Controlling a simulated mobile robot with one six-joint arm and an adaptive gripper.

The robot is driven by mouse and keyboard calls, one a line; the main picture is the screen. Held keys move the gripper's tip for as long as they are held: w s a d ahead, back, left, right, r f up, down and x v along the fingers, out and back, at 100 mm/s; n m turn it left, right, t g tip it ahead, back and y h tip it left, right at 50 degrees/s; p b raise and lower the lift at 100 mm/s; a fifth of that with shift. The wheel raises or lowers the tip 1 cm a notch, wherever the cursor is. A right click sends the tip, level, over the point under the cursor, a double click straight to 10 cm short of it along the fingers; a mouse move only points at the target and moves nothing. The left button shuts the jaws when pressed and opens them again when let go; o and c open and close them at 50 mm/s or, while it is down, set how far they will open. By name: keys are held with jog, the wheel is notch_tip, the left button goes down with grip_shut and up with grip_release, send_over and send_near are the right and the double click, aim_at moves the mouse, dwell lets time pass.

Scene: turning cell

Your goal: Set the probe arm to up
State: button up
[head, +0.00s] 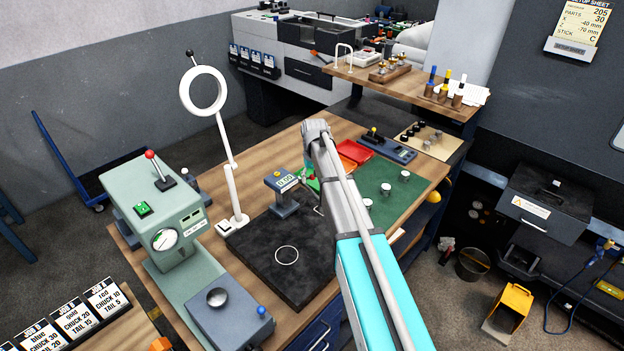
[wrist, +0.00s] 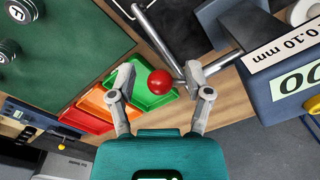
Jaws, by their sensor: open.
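The gauge box (wrist: 290,75) with a "0.10 mm" label and a lit display is at the right of the wrist view; it also shows in the head view (head: 283,196), on the dark slab. A thin metal rod reaches from the box toward a red ball (wrist: 160,82). A thicker metal rod (wrist: 158,38) slants in from the top and meets it near my right finger. These rods look like the probe arm; its exact position is unclear. My gripper (wrist: 159,70) is open, with the red ball between its fingers and gaps visible on both sides. My arm mostly hides this in the head view.
Red, orange and green trays (wrist: 100,108) lie just beyond the fingers. A green mat (wrist: 60,50) with weights is alongside. In the head view, a ring magnifier (head: 203,91) and a green-grey press (head: 150,205) stand left. The dark slab (head: 265,255) is mostly clear.

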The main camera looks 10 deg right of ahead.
grip_shut()
